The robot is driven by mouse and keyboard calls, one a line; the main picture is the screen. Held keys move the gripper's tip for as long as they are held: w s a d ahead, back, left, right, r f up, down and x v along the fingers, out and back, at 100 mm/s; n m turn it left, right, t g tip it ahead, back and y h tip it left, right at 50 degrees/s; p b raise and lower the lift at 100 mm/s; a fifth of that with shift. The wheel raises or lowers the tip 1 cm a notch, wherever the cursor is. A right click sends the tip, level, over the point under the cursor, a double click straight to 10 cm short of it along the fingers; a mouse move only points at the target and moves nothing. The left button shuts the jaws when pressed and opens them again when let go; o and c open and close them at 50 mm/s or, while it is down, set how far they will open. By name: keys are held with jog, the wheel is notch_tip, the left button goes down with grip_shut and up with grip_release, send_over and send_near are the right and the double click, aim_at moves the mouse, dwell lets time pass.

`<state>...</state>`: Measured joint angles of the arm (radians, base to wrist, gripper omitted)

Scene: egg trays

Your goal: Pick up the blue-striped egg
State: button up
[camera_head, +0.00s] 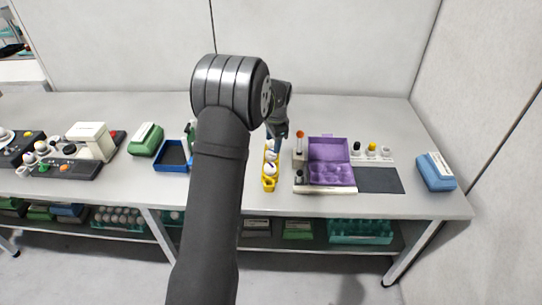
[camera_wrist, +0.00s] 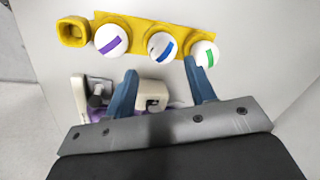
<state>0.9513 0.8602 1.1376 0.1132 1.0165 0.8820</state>
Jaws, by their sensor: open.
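A yellow egg tray (camera_head: 268,185) stands on the table, left of a purple carton, and shows across the top of the wrist view (camera_wrist: 136,25). It holds three white eggs in a row. The blue-striped egg (camera_wrist: 162,46) is in the middle. The purple-striped egg (camera_wrist: 110,39) is on its left and the green-striped egg (camera_wrist: 205,54) on its right. The cup (camera_wrist: 72,31) at the tray's left end is empty. My gripper (camera_wrist: 160,66) is open and empty, its blue fingers on either side of the blue-striped egg's near side, apart from it. The right fingertip is close to the green-striped egg.
An open purple carton (camera_head: 330,150) and a dark mat (camera_head: 379,180) lie right of the tray. A blue box (camera_head: 436,171) is at the far right. A blue-rimmed tray (camera_head: 173,156) and a green box (camera_head: 146,139) are on the left. The table behind is clear.

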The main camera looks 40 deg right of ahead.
aim_at(272, 150)
jog(key=shift+w+d+f, duration=0.1)
jog(key=shift+w+f, duration=0.1)
jog(key=shift+f, duration=0.85)
jog(key=shift+w+d+f, duration=0.1)
jog(key=shift+w+f, duration=0.15)
jog(key=shift+f, duration=0.85)
jog(key=shift+w+d+f, duration=0.1)
jog(key=shift+w+f, duration=0.1)
jog(key=shift+f, duration=0.85)
jog(key=c, duration=0.4)
